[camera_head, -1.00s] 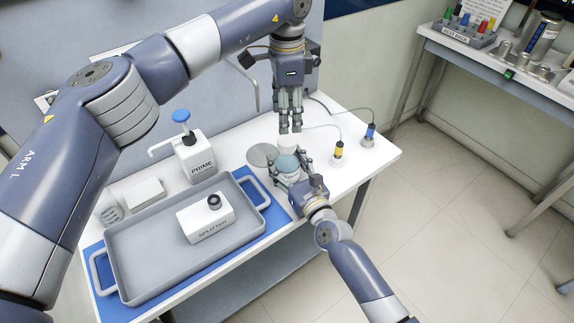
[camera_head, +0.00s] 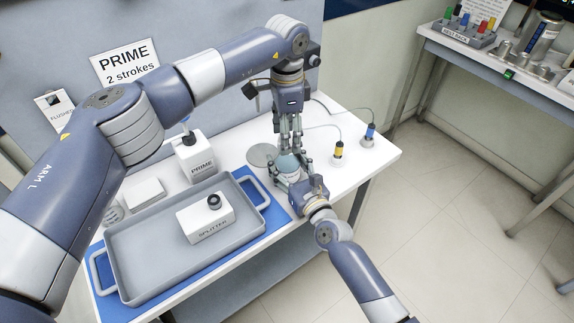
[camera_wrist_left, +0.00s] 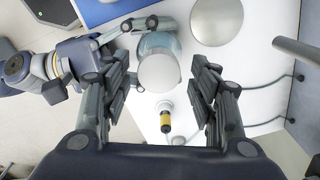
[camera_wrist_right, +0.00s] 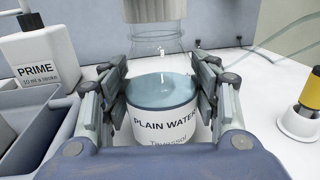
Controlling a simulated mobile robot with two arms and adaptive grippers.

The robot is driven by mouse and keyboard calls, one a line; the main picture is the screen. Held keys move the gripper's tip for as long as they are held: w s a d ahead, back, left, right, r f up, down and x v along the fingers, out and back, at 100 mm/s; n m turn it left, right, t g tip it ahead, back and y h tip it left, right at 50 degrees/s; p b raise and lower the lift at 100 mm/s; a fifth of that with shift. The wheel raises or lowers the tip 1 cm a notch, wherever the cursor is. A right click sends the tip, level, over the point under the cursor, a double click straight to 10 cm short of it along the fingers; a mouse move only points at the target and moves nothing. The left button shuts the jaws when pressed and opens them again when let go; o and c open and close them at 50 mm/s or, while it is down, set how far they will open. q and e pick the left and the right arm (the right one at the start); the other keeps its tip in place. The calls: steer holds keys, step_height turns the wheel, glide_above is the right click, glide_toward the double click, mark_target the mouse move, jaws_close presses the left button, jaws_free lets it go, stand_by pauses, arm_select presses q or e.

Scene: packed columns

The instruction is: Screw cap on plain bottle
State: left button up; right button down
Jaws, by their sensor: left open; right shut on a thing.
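The plain bottle (camera_wrist_right: 163,122), labelled PLAIN WATER, stands upright with bluish liquid inside and clear glass above. My right gripper (camera_head: 289,170) is shut on its sides. A pale cap (camera_wrist_left: 159,73) sits over the bottle's top in the left wrist view; its lower part shows at the top edge of the right wrist view (camera_wrist_right: 165,10). I cannot tell how far it is threaded. My left gripper (camera_head: 289,148) points down from above, open, with its fingers on either side of the cap and apart from it. In the head view the left fingers hide the cap.
A round grey disc (camera_head: 262,155) lies beside the bottle. Yellow (camera_head: 338,152) and blue (camera_head: 369,135) cabled plugs stand to its right. A PRIME pump bottle (camera_head: 195,158) and a grey tray (camera_head: 150,275) with a SPLITTER block (camera_head: 206,220) are left.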

arm_select(q)
steer(key=shift+f, duration=0.75)
steer(key=c, duration=1.1)
